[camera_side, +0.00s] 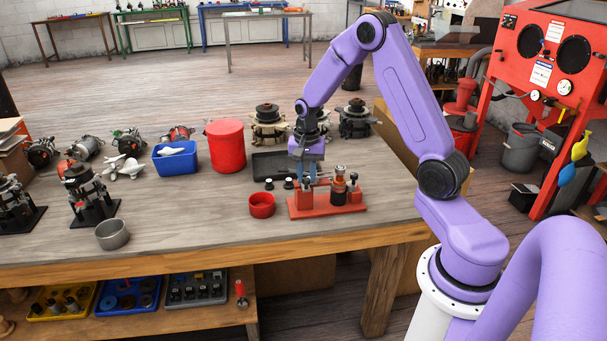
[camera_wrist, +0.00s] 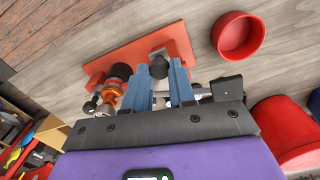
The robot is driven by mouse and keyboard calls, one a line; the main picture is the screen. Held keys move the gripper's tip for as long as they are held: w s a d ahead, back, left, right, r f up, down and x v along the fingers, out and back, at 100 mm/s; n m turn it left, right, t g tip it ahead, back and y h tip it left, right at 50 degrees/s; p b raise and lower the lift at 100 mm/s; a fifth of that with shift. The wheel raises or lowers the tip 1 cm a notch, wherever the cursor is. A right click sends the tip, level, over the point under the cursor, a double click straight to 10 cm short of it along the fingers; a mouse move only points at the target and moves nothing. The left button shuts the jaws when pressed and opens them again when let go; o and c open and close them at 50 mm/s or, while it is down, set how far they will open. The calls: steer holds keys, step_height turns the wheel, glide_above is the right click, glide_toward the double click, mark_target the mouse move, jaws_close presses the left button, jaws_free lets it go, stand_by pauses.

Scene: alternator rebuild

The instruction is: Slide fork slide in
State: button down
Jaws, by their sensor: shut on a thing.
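A red fixture plate (camera_side: 326,206) lies on the bench, with an upright orange-and-dark assembly (camera_side: 339,184) on it. Both show in the wrist view, the plate (camera_wrist: 180,42) beyond my fingers and the orange part (camera_wrist: 111,88) at left. My gripper (camera_side: 306,182) is low over the left part of the plate. In the wrist view its blue fingers (camera_wrist: 158,68) are shut on a part that looks like the fork slide, a silver bar (camera_wrist: 202,92) with a dark block (camera_wrist: 227,88) at its right. The fingers hide its middle. Whether it touches the assembly is unclear.
A red dish (camera_side: 262,207) stands just left of the plate, with small dark parts behind it. A black tray (camera_side: 270,167), red canister (camera_side: 226,147) and blue bin (camera_side: 175,158) stand farther back. The bench front at left is mostly clear.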

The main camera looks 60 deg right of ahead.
steer(key=s+d, duration=0.3)
steer(key=c, duration=0.9)
jaws_free()
steer(key=shift+c, duration=0.2)
step_height(320, 180, up, 18)
steer(key=shift+f, duration=0.25)
